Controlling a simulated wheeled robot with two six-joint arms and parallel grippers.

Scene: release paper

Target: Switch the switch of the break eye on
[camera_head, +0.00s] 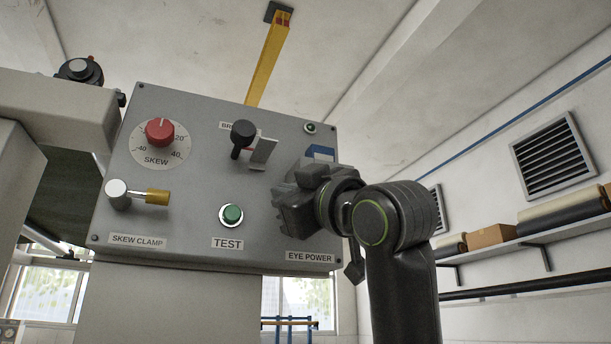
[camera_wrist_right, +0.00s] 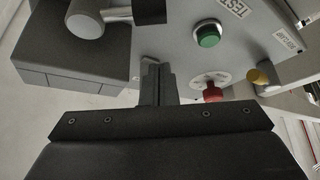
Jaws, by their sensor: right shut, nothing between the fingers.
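The grey control panel (camera_head: 180,215) fills the middle of the head view. Its "EYE POWER" label (camera_head: 310,257) is at the lower right. My right gripper (camera_head: 290,206) is in front of the panel just above that label and hides the switch area there. In the right wrist view its fingers (camera_wrist_right: 156,84) are shut and empty. A pale rounded part with a dark bar (camera_wrist_right: 84,20) shows at the upper left there, close to the fingers; I cannot tell if it is the switch or if they touch. The black break eye knob (camera_head: 243,134) is at the panel's upper middle.
A red skew knob (camera_head: 159,131), a yellow-tipped clamp lever (camera_head: 157,196) and a green TEST button (camera_head: 232,214) are on the panel. A grey bracket (camera_head: 263,153) stands out beside the black knob. A shelf (camera_head: 540,235) with rolls is on the right wall.

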